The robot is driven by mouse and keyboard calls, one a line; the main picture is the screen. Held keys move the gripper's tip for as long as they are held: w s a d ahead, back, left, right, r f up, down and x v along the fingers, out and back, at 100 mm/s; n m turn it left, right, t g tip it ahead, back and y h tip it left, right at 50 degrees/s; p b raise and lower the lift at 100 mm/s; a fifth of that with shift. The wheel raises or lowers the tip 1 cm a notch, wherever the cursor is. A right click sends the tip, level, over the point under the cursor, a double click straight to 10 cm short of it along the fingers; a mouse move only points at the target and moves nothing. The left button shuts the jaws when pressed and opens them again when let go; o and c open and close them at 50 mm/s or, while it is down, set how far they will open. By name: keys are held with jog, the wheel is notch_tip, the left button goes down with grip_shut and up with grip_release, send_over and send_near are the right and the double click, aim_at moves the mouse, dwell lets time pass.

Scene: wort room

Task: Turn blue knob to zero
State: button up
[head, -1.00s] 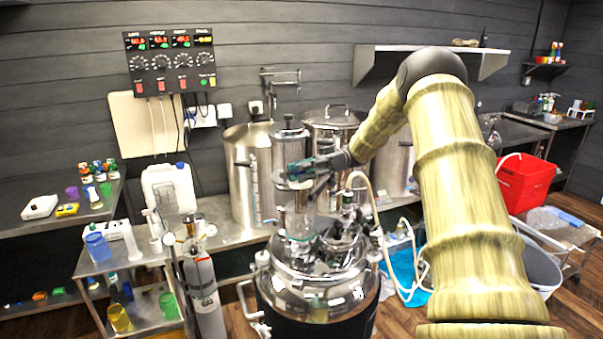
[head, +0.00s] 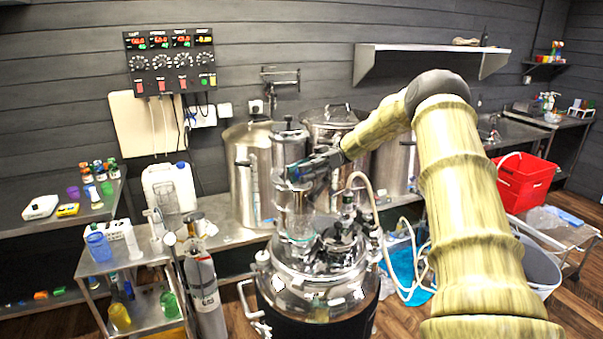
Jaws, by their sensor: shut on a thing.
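My gripper (head: 297,174) is at the top of the steel and glass column on the shiny steel vessel (head: 318,275), near the middle of the head view. It is shut on a small blue thing at its fingertips, which I take for the blue knob. The fingers cover most of it, so its pointer and any zero mark are hidden. My arm reaches in from the right.
Large steel pots (head: 245,175) stand on the bench close behind the vessel. A grey gas cylinder (head: 205,290) stands to the left, beside a small steel cart (head: 110,262). A control panel (head: 170,62) hangs on the wall. A clear hose (head: 372,195) curves just right of my gripper.

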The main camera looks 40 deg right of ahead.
jog(key=o, duration=0.8)
jog(key=shift+f, duration=0.15)
jog(key=shift+c, duration=0.2)
jog(key=shift+d, duration=0.1)
jog(key=shift+d, duration=0.1)
jog(key=shift+w+d, duration=0.1)
jog(key=shift+d, duration=0.15)
jog(key=w+d, duration=0.1)
jog(key=d, duration=0.6)
